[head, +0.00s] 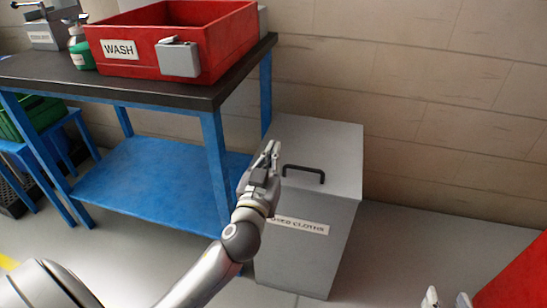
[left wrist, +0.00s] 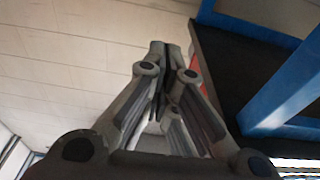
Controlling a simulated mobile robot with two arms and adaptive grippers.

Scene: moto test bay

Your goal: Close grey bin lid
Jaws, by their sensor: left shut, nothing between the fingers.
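The grey bin (head: 305,252) stands on the floor against the wall, with a label on its front that reads in part "CLOTHS". Its grey lid (head: 335,165) lies flat across the top and looks down, with a black handle (head: 304,173) near its front edge. My left gripper (head: 272,150) is shut and empty, pointing up, in front of the lid's left part and just left of the handle. I cannot tell whether it touches the lid. The left wrist view shows the same shut fingers (left wrist: 160,55). The fingertips of my right gripper (head: 447,300) show at the bottom edge; their opening is unclear.
A blue workbench (head: 215,150) with a dark top stands left of the bin. It carries a red WASH tub (head: 220,38) and a green bottle (head: 82,50). A red object (head: 520,278) is at the lower right. Floor right of the bin is clear.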

